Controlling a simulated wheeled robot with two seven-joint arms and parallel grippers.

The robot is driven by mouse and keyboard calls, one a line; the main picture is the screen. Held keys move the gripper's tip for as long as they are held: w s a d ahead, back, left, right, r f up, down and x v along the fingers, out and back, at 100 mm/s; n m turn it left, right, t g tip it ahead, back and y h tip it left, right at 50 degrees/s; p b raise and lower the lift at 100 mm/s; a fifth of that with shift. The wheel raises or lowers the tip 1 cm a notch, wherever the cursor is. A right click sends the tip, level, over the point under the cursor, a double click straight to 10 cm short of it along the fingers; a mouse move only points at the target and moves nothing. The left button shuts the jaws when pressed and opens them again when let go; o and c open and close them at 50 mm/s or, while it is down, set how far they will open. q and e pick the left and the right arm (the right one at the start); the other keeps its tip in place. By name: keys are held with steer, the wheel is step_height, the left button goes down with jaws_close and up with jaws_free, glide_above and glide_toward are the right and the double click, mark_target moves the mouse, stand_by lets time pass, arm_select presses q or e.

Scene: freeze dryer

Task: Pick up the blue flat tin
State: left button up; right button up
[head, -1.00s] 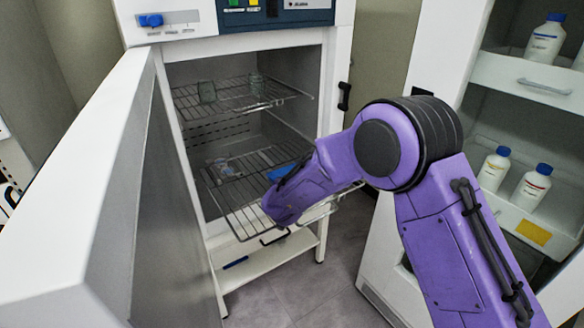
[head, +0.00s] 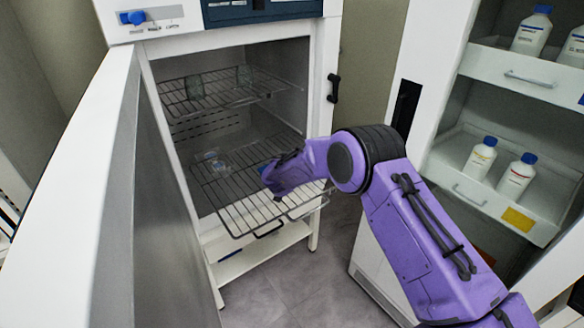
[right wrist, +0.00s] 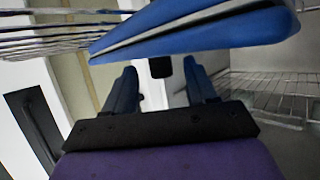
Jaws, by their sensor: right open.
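The blue flat tin (right wrist: 225,22) spans the top of the right wrist view, close to the camera, with a pale band along its side. In the head view a small blue patch of it (head: 264,167) shows on the lower wire rack (head: 237,222); my right gripper (head: 273,180) hides the rest. In the right wrist view my right gripper (right wrist: 160,73) is open, its two blue fingers apart and pointing towards the tin's lower edge. I cannot tell whether the fingers touch the tin. My left gripper is not in view.
The freeze dryer's door (head: 85,190) stands open at left. Small glass containers (head: 195,87) stand on the upper rack (head: 225,97), above my right gripper. A clear item (head: 212,160) lies on the lower rack. White bottles (head: 480,158) stand in the cabinet at right.

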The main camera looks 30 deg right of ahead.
steer(key=shift+a, duration=0.15)
jaws_close()
steer(key=shift+r, duration=0.1)
